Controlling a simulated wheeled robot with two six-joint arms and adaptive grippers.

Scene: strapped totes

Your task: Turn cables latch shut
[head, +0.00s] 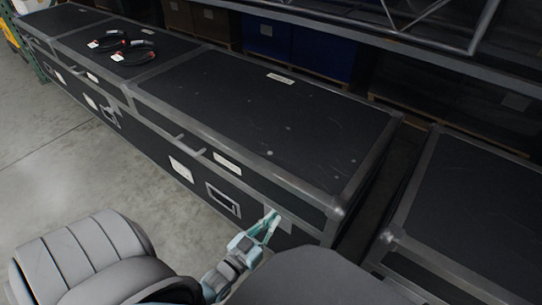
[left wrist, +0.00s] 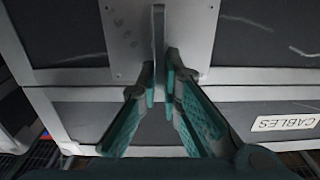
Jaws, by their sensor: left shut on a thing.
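The cables latch (left wrist: 159,30) is a grey metal plate with a thin raised handle, on the front of a black case (head: 262,100) with metal edges. In the left wrist view the handle stands along the picture's up-down direction. My left gripper (left wrist: 160,80) is shut on this handle, one teal finger on each side. The head view shows the gripper (head: 268,225) at the case's front, near its right corner. The fingers hide part of the handle. A label reading CABLES (left wrist: 284,122) is on the case beside the latch. My right gripper is not in view.
Another black case (head: 470,215) stands at the right, across a narrow gap. More cases run to the far left, with black cables (head: 131,52) lying on one. Shelving with blue bins (head: 325,50) is behind. The concrete floor (head: 70,145) at the left is clear.

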